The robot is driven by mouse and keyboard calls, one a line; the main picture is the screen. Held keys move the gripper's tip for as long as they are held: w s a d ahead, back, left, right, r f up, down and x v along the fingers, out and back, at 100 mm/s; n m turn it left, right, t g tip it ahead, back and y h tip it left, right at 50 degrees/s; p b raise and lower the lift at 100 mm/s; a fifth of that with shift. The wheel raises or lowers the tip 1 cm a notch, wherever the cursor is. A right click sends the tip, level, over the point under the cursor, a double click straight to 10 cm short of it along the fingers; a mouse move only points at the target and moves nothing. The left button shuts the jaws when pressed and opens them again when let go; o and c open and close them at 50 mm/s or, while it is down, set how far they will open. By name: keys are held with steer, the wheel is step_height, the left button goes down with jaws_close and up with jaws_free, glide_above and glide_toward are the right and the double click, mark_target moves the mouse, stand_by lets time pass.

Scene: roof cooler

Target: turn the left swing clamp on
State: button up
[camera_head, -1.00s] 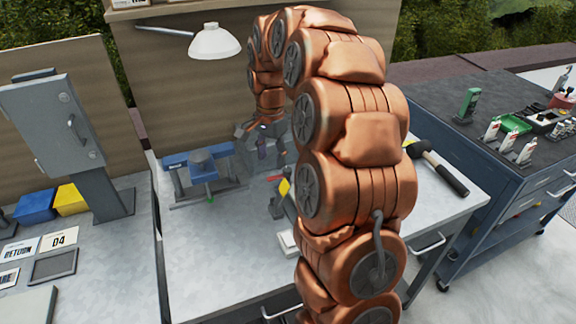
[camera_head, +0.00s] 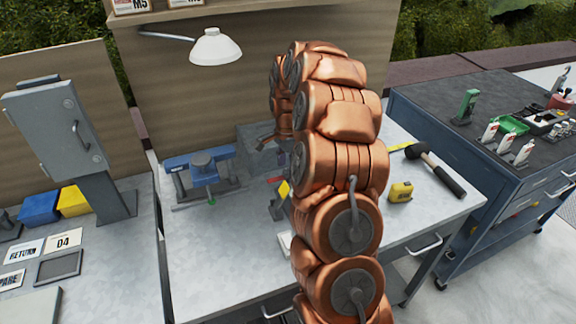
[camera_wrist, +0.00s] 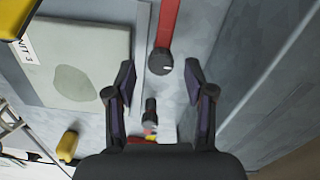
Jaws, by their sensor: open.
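In the wrist view a red clamp arm (camera_wrist: 166,25) runs down from the top edge and ends in a dark round knob (camera_wrist: 159,62). This knob lies beyond and between my fingertips, with no contact visible. A second dark knob (camera_wrist: 150,112) with red and yellow below it shows nearer the palm. I cannot tell for certain which is the left swing clamp. My gripper (camera_wrist: 160,80) is open and empty. In the head view a small red part (camera_head: 275,180) and a yellow part (camera_head: 284,188) show beside my arm, which hides much of the clamp area.
A blue vise (camera_head: 200,165) stands left of the clamp area. A yellow tape measure (camera_head: 401,191) and a hammer (camera_head: 440,172) lie on the right. A beige plate (camera_wrist: 80,60) lies beside the clamps. The front left of the bench (camera_head: 215,260) is clear.

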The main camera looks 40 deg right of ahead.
steer(key=shift+f, duration=0.8)
steer(key=shift+c, duration=0.2)
jaws_close()
